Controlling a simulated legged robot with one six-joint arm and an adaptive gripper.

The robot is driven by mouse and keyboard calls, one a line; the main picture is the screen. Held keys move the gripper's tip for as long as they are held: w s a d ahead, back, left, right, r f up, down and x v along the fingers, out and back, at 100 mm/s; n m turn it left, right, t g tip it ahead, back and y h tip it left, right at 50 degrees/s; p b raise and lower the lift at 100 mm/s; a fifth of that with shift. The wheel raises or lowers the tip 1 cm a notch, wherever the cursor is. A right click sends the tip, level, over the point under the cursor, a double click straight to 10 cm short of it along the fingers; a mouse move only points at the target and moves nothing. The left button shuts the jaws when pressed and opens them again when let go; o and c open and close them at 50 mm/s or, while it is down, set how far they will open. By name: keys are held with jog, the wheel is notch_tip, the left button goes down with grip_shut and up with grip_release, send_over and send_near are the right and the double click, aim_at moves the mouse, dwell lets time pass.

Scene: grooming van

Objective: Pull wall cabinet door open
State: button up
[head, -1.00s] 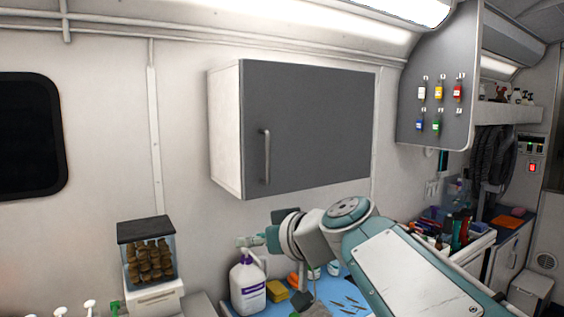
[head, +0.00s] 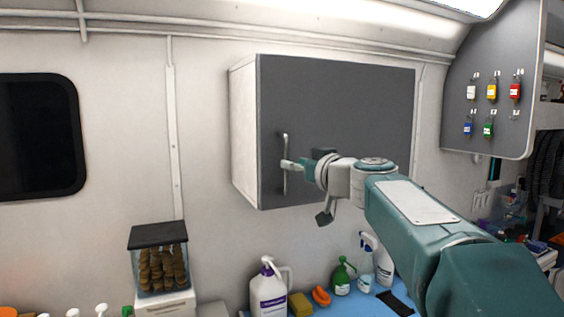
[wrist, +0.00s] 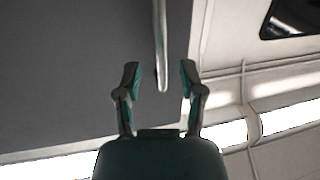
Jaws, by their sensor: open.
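The wall cabinet door (head: 345,110) is a flat dark grey panel on a white cabinet box, and it looks shut. Its handle (head: 285,165) is a vertical metal bar near the door's left edge. In the wrist view the handle (wrist: 160,50) comes down from the top, its end near the level of the fingertips and between their lines. My gripper (head: 292,164) is at the handle's middle in the head view, coming from the right. In the wrist view my gripper (wrist: 160,78) is open, with one finger on each side of the bar. I cannot tell whether it touches.
Below the cabinet is a blue counter (head: 345,306) with a white jug (head: 268,292), a green bottle (head: 343,276) and a spray bottle (head: 366,265). A treat box (head: 160,265) stands left. A key panel (head: 490,90) is at right.

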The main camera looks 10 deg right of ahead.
aim_at(287, 192)
jog(key=x, duration=0.3)
jog(key=shift+w+a, duration=0.1)
jog(key=shift+w, duration=0.25)
jog(key=shift+a, duration=0.3)
jog(key=shift+d, duration=0.2)
grip_shut()
